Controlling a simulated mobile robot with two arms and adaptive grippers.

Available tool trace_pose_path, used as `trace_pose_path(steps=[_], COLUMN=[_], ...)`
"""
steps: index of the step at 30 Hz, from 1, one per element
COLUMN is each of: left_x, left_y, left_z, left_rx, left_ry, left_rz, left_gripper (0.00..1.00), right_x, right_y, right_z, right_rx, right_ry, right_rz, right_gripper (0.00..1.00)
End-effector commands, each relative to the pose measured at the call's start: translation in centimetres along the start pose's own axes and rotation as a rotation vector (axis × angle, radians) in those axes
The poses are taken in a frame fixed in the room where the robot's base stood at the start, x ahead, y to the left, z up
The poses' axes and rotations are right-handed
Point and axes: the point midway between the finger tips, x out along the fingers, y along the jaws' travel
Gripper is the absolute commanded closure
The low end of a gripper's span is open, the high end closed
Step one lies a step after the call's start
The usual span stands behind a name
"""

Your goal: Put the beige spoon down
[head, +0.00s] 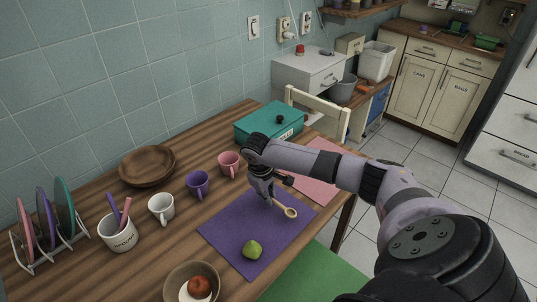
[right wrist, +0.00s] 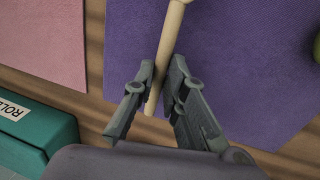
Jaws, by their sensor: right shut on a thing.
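The beige spoon (head: 288,210) is at the upper right part of the purple mat (head: 232,222). My right gripper (head: 268,197) is shut on its handle, low over the mat. In the right wrist view the spoon handle (right wrist: 166,52) runs between the two fingers of the gripper (right wrist: 160,85), with the purple mat (right wrist: 235,60) behind it. I cannot tell whether the spoon touches the mat. The spoon's bowl end shows in the head view and is cut off in the wrist view. My left gripper is in neither view.
A green fruit (head: 252,250) lies on the purple mat. A pink mat (head: 312,172) and a teal box (head: 262,125) are beyond it. Purple (head: 198,183), pink (head: 229,164) and white (head: 161,208) mugs stand to the left. A bowl (head: 172,285) with fruit is at the front.

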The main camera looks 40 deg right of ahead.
Motion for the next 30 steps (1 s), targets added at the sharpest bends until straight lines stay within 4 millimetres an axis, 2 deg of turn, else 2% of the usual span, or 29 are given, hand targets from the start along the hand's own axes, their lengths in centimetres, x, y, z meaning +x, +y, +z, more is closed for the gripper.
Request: trace_pose_path(steps=[1,5,17,18,26,30], left_x=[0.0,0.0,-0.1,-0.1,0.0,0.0], left_y=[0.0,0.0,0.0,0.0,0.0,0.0], left_z=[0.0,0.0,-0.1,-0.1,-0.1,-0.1], left_rx=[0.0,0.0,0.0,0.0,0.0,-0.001], left_ry=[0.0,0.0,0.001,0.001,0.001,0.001], left_rz=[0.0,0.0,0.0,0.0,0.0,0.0], left_gripper=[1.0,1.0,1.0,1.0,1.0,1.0], right_x=[0.9,2.1,2.6,2.6,2.5,2.6], right_y=[-0.3,-0.5,-0.6,-0.6,-0.6,-0.6], right_z=[0.1,0.0,0.0,0.0,0.0,0.0], right_rx=[0.0,-0.001,0.0,0.0,0.0,0.0], right_ry=[-0.003,-0.002,-0.001,0.0,0.0,0.0], right_rz=[-0.001,-0.001,-0.001,-0.001,-0.001,-0.002], right_gripper=[1.0,1.0,1.0,0.86,0.68,0.67])
